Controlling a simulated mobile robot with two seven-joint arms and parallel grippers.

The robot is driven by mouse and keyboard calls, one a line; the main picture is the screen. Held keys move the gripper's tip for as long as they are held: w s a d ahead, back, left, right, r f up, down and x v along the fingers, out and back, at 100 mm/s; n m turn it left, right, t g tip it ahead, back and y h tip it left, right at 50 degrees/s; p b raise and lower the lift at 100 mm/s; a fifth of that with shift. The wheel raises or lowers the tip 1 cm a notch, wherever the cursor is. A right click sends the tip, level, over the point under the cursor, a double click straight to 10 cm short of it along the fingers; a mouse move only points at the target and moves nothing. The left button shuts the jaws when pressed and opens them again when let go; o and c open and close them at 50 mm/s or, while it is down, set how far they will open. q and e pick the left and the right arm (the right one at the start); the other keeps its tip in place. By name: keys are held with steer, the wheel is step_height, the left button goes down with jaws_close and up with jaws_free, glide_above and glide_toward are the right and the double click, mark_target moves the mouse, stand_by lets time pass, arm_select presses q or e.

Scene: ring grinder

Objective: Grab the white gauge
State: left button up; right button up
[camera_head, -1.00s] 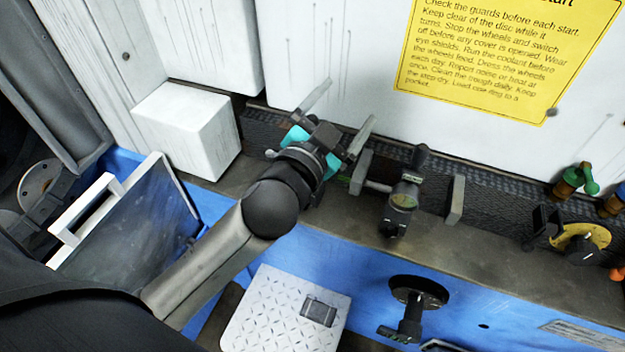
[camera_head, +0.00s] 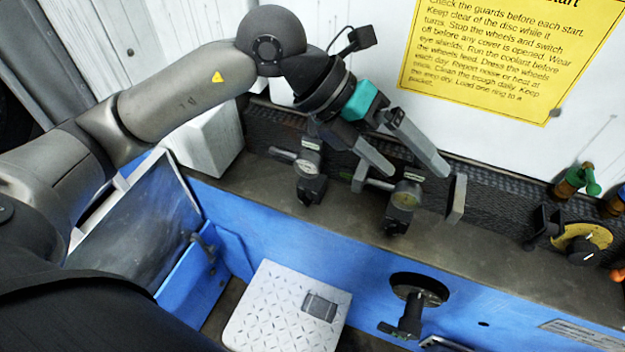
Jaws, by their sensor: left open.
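My left gripper (camera_head: 415,168), with a teal band, is open. Its two grey fingers point down toward the pale-dial gauge from above, one on each side in the picture. Nothing is between the fingers; contact cannot be told. My right gripper is not in view.
Green-topped and yellow valve fittings (camera_head: 583,240) are on the right. A black knob (camera_head: 418,290) sticks out of the blue front below. A white patterned plate (camera_head: 270,325) lies lower. A yellow notice hangs above.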

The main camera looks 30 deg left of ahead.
arm_select(q)
steer(key=w+a+f+n+t+y, duration=0.1)
steer(key=w+a+y, duration=0.3)
steer(key=a, duration=0.5)
steer(key=n+t+y, duration=0.1)
steer(key=n+y, duration=0.1)
steer(key=y, duration=0.4)
glide_toward(312, 139)
steer(key=x, duration=0.4)
steer(key=shift+s+a+f+p, duration=0.2)
steer(key=shift+a+f+p, duration=0.05)
steer(key=shift+f+p, duration=0.15)
steer(key=shift+w+d+p+x, duration=0.1)
steer(key=shift+w+p+x, duration=0.1)
steer(key=shift+x, duration=1.35)
steer(key=shift+w+d+p+x, duration=0.1)
steer(key=shift+p+x, duration=0.1)
steer(key=shift+x, duration=1.3)
steer(key=shift+r, duration=0.1)
jaws_close()
